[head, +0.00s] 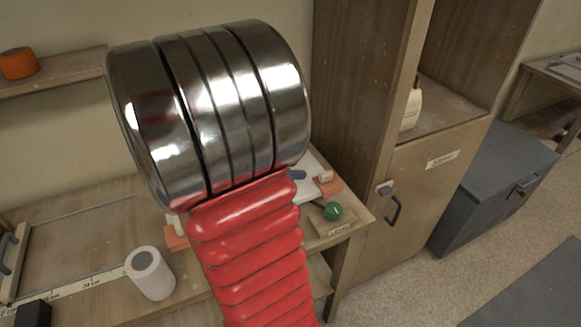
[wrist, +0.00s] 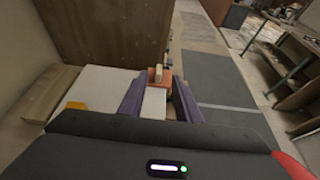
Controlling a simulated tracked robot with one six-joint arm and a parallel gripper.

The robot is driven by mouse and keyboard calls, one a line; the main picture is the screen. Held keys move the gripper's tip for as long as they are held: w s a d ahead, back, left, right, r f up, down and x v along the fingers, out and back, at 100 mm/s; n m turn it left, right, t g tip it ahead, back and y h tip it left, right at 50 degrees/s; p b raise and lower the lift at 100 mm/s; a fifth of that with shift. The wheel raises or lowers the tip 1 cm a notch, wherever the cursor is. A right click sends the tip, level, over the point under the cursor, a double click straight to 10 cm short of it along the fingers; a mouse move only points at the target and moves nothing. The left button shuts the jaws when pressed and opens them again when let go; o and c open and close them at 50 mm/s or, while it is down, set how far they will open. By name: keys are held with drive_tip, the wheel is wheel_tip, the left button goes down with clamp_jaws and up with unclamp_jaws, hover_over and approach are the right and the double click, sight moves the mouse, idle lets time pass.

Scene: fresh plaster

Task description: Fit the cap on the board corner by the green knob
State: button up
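The white board (head: 311,162) lies on the bench, largely hidden by my arm in the head view; it also shows in the wrist view (wrist: 95,88). An orange piece with a pale block on top (head: 329,186) is at its right corner, near the green knob (head: 333,211); I cannot tell whether it is the cap. It shows between and past my fingertips in the wrist view (wrist: 158,77). My gripper (wrist: 160,84) has its purple fingers apart over the board, with a white surface between them. Contact with the orange piece is unclear. One fingertip shows in the head view.
Another orange piece (head: 177,239) is at the board's left. A white roll (head: 150,272) stands on the bench at front left. A wooden cabinet (head: 415,185) rises close to the right, with a grey chest (head: 490,185) beyond it. Open floor lies at lower right.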

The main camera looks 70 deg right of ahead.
idle(0.3)
drive_tip(key=w+a+r+m+t+y, duration=0.1)
drive_tip(key=w+a+m+t+y, duration=0.2)
drive_tip(key=a, duration=1)
drive_tip(key=w+a+r+m+t+y, duration=0.2)
drive_tip(key=w+a+t, duration=0.3)
drive_tip(key=a, duration=0.7)
drive_tip(key=w+a+r+m+t+y, duration=0.1)
drive_tip(key=w+a+m+t+y, duration=0.3)
drive_tip(key=a, duration=0.9)
drive_tip(key=shift+a+r+m+t+y, duration=0.35)
drive_tip(key=shift+t+y, duration=0.25)
drive_tip(key=shift+t, duration=0.6)
drive_tip(key=shift+d+f, duration=0.1)
